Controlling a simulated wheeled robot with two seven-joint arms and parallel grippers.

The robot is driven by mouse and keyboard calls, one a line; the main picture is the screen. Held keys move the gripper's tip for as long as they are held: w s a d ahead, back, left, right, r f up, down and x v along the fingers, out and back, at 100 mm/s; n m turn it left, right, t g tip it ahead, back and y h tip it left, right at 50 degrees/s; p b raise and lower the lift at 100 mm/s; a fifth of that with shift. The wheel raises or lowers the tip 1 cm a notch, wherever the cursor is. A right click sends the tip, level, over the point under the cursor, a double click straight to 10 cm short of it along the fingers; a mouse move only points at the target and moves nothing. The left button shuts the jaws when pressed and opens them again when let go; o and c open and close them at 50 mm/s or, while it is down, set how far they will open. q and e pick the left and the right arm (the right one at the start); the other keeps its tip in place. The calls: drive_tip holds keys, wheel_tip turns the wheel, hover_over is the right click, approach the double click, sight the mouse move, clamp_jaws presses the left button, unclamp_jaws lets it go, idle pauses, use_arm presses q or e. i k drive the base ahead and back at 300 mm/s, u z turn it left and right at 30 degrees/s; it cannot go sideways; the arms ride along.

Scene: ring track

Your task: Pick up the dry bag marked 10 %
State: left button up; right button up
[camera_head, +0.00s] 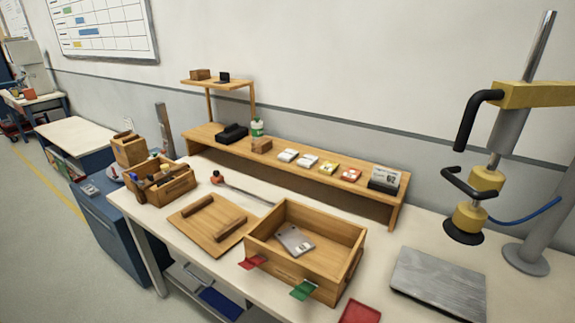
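Several small flat packets lie in a row on the wooden shelf (225,146) at the back of the bench. From left to right they are a white packet (287,155), a white one with a yellow patch (307,161), a yellow and white one (328,167) and a red and white one (350,175). Their print is too small to read, so I cannot tell which is marked 10 %. Neither of my grippers is in view.
An open wooden box (335,235) holding a grey plate (294,240) stands in front of the shelf. A wooden board (190,225) and toolbox (168,188) are left. A yellow and black lifting device (480,190) and metal plate (438,282) are right.

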sight(288, 156)
drive_tip(key=u, duration=1.65)
drive_tip(key=i, duration=1.6)
drive_tip(key=z, duration=2.65)
